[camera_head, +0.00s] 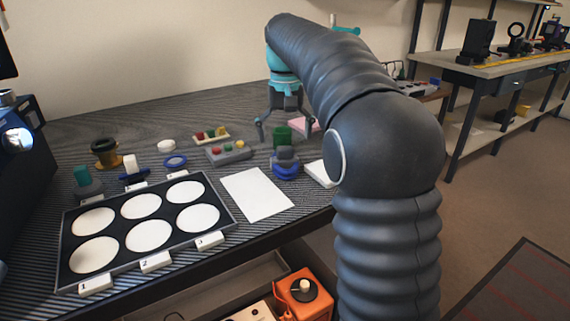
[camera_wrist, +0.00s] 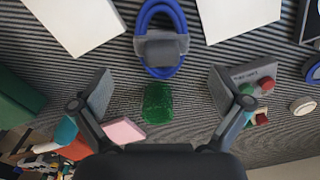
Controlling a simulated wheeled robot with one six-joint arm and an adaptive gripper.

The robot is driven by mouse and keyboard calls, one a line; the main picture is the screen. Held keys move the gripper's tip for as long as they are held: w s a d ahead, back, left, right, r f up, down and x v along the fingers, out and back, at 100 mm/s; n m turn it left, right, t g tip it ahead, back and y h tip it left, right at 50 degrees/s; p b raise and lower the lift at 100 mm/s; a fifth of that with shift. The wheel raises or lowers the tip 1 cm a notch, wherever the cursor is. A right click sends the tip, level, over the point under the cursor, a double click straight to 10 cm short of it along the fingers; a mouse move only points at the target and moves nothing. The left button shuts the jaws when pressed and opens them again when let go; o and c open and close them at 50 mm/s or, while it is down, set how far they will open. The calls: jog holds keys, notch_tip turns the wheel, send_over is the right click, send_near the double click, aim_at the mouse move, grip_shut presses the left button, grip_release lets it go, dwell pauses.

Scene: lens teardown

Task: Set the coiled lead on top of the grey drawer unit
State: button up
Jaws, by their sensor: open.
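The coiled lead (camera_head: 286,169) looks like a blue coil with a dark grey block across it, lying on the ribbed dark worktop. It also shows in the wrist view (camera_wrist: 160,50), at the top middle, beyond my fingertips. My gripper (camera_head: 285,126) is open and empty over the back of the worktop, behind the lead. In the wrist view its fingers (camera_wrist: 164,92) are wide apart, with a green block (camera_wrist: 158,103) seen between them; I cannot tell the height gap. I cannot make out the grey drawer unit for certain; a grey open drawer or tray (camera_head: 215,300) shows below the worktop edge.
A white sheet (camera_head: 256,193) lies left of the lead, and a white block (camera_head: 318,174) right of it. A grey button box (camera_head: 229,152) and a tray with white discs (camera_head: 66,250) are farther left. An orange device (camera_head: 302,300) stands below the front edge.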

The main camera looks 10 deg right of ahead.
aim_at(284, 147)
jog(key=shift+s+a+f+b, duration=0.1)
jog(key=shift+s+f+b, duration=0.15)
jog(key=shift+f, duration=1.2)
jog(key=shift+s+a+f+b, duration=0.1)
jog(key=shift+f+b, duration=0.1)
jog(key=shift+f, duration=1.2)
jog(key=c, duration=1.4)
jog(key=shift+r, duration=0.6)
notch_tip(284, 147, up, 3)
jog(key=shift+f+p, duration=0.15)
jog(key=shift+p, duration=0.2)
jog(key=s+d+r, duration=0.7)
jog(key=s+d, duration=0.1)
jog(key=shift+d, duration=0.3)
